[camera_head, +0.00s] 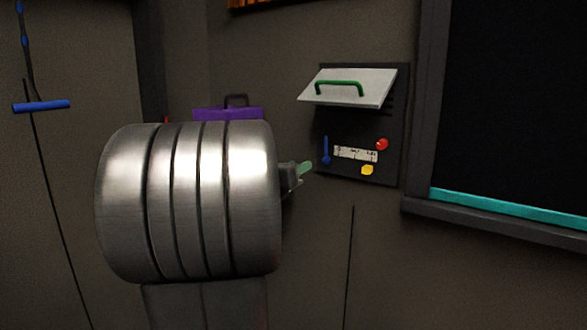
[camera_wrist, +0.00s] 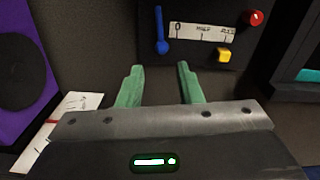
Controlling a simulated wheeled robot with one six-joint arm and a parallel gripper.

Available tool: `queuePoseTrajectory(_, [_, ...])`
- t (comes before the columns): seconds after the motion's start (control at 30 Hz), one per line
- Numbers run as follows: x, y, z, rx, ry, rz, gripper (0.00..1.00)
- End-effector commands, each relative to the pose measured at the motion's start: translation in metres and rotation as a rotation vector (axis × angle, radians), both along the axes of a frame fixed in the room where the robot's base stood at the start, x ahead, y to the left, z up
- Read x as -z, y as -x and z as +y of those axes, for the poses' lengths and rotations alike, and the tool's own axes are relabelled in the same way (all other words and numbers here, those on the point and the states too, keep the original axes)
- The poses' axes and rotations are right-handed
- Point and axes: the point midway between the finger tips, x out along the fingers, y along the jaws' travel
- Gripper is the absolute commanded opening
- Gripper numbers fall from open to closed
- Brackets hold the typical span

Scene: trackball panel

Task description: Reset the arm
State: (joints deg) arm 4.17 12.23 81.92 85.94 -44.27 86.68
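My gripper (camera_wrist: 160,82) shows in the wrist view with its two green fingers apart and nothing between them. In the head view one green fingertip (camera_head: 305,168) shows beyond the big metal cylinder of my arm, which hides the rest of the gripper. The dark wall panel (camera_head: 357,125) is to the right of the gripper in the head view. It has a blue lever (camera_head: 326,151), a red knob (camera_head: 382,144), a yellow button (camera_head: 367,170) and a white scale label (camera_head: 356,153). In the wrist view the panel is ahead of the fingers, apart from them.
A light flap (camera_head: 350,88) with a green handle sticks out at the panel's top. A purple object (camera_head: 228,113) is partly hidden behind my arm. A dark window (camera_head: 520,100) with a teal strip is at the right. A blue bar (camera_head: 41,106) hangs at the left.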

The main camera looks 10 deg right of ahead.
Motion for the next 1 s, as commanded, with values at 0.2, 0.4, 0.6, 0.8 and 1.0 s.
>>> queuePoseTrajectory(0.2, [0.0,-0.011,-0.013,0.003,0.0,0.001,0.33])
queuePoseTrajectory(0.4, [0.0,-0.035,-0.041,0.004,0.002,0.001,0.33])
queuePoseTrajectory(0.6, [-0.001,-0.062,-0.07,0.003,0.0,0.0,0.33])
queuePoseTrajectory(0.8, [-0.002,-0.082,-0.093,0.002,0.002,-0.002,0.33])
queuePoseTrajectory(1.0, [-0.002,-0.091,-0.103,0.001,0.002,-0.002,0.33])
